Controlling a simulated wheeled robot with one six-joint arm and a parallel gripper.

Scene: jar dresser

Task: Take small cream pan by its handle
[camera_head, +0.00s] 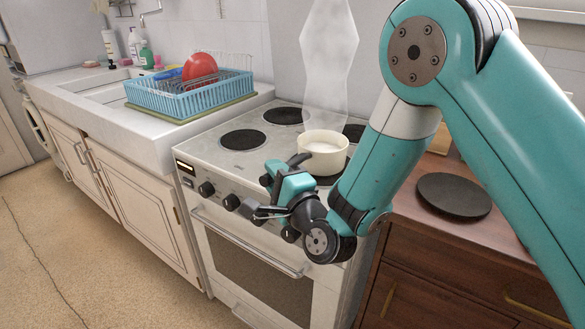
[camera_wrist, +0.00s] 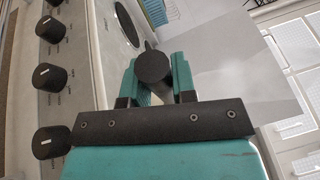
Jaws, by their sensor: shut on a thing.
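The small cream pan (camera_head: 323,154) sits on the front right burner of the stove, with whitish contents. Its short dark handle (camera_head: 300,158) points left and toward the front, to my gripper (camera_head: 284,176). In the wrist view, the dark round end of the handle (camera_wrist: 153,67) lies between the two teal fingers of my gripper (camera_wrist: 154,84), which is shut on it. The pan's bowl cannot be made out in the wrist view. I cannot tell whether the pan is lifted off the burner.
A blue dish rack (camera_head: 190,98) with a red item stands left. A dark round mat (camera_head: 453,195) lies on the wooden dresser (camera_head: 410,205) at right.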

